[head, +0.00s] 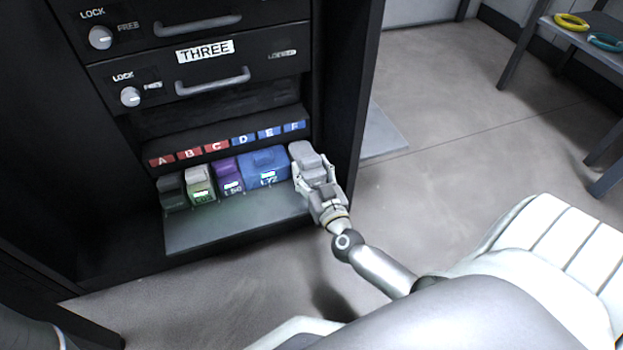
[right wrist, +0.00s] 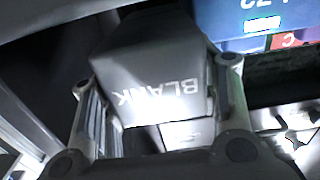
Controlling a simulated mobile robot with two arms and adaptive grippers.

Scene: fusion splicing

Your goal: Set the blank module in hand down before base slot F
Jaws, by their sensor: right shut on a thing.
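The grey blank module (head: 302,152) is held at the right end of the module row, at the base slot under the blue F label (head: 294,126). My right gripper (head: 316,178) is shut on it from the front. In the right wrist view the module (right wrist: 150,70), marked BLANK, sits between both fingers of the gripper (right wrist: 155,100). Its far end and its contact with the shelf are hidden. The wide blue module (head: 264,168) stands just left of it, and also shows in the right wrist view (right wrist: 225,20). My left gripper is not in view.
A purple module (head: 228,177), a pale one (head: 199,185) and a dark one (head: 172,191) stand farther left. The grey shelf (head: 235,225) is bare in front. The black cabinet side wall (head: 345,110) rises just right of slot F.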

